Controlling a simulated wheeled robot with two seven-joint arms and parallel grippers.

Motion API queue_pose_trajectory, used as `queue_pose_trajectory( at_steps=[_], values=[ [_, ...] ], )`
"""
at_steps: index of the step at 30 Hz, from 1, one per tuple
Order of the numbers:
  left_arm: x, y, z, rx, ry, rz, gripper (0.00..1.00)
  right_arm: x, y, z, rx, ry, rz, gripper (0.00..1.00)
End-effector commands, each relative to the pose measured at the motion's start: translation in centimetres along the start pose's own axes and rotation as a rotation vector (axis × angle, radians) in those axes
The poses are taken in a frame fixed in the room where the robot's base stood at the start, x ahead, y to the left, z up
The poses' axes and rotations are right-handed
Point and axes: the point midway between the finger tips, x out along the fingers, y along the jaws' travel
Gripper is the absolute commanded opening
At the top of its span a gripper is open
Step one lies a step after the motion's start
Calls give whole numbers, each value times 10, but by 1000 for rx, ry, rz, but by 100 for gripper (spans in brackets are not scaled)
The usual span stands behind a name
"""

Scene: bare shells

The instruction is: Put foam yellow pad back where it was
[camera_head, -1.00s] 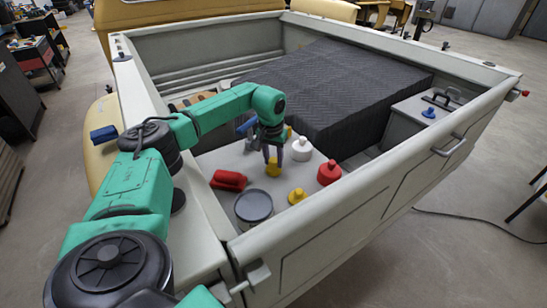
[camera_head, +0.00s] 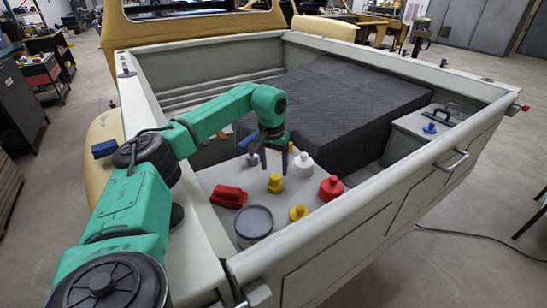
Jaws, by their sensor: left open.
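A small yellow knobbed piece (camera_head: 275,184) stands upright on the grey truck bed floor. A second yellow piece (camera_head: 298,213) stands nearer the front wall; I cannot tell which of the two is the foam pad. My left gripper (camera_head: 273,170) points down just above the first yellow piece. Its fingers are open and appear empty, apart from the piece. My right gripper is not in view.
Around them are a red bottle-shaped piece (camera_head: 229,196) lying down, a grey round tin (camera_head: 254,223), a white piece (camera_head: 302,164) and a red piece (camera_head: 331,188). Bed walls (camera_head: 340,222) and a dark quilted block (camera_head: 345,115) bound the space.

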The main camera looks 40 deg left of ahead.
Motion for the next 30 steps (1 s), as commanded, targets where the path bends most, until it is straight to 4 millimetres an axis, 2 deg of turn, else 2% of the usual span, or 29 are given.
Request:
queue_pose_trajectory(
  at_steps=[1, 6, 9, 13, 26, 30],
  values=[
    [-11, 0, -1, 0, 7, 3, 70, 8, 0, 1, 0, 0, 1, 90],
    [-55, 1, 0, 1, 5, 2, 70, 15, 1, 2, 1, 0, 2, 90],
    [-70, 0, 0, 0, 1, 0, 70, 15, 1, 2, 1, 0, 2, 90],
    [-77, 0, 0, 0, 1, -1, 70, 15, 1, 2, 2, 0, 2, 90],
    [-76, 0, 0, 1, 0, -1, 70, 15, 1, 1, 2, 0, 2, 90],
    [-90, 0, -2, 1, 0, 0, 70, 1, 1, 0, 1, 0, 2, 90]
  ],
)
